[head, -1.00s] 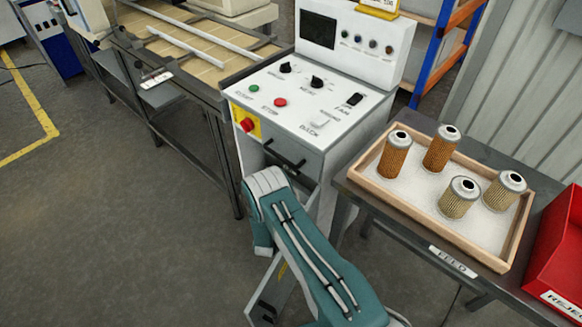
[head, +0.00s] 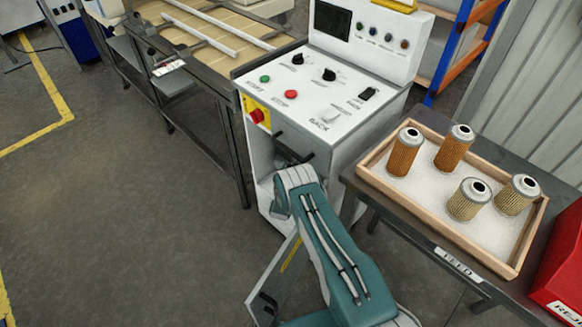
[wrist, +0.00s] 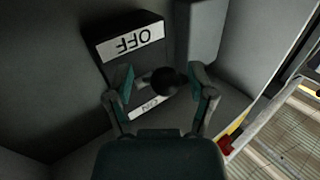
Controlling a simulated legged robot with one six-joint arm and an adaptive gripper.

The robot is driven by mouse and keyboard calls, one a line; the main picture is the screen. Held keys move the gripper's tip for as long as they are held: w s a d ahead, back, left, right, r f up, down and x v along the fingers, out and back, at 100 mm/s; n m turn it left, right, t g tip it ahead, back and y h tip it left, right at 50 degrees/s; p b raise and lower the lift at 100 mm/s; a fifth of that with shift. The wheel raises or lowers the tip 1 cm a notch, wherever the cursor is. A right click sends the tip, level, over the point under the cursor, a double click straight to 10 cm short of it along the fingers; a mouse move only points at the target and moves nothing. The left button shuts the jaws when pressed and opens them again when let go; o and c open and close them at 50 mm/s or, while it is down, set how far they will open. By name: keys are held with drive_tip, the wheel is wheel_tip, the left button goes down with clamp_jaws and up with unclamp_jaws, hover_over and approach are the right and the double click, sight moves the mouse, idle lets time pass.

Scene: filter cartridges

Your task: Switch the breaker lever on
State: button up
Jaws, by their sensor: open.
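In the wrist view, the breaker lever (wrist: 167,82) ends in a round black knob on a short grey shaft. It sits on a dark panel between a white OFF plate (wrist: 130,40) and a white ON plate (wrist: 152,106), whose letters look inverted. My gripper (wrist: 163,86) is open, with one teal finger on each side of the knob. I cannot tell whether a finger touches it. In the head view, my arm reaches down to the open lower compartment of the white console (head: 262,175); the gripper and lever are hidden there.
The console's open door (head: 275,280) stands to the left of my arm. A feed table with a wooden tray (head: 440,235) of filter cartridges is close on the right, beside a red reject bin (head: 560,265). The floor (head: 120,210) at left is clear.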

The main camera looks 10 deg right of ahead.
drive_tip(key=shift+w+a, duration=0.1)
drive_tip(key=shift+a, duration=0.45)
drive_tip(key=shift+d, duration=0.45)
clamp_jaws()
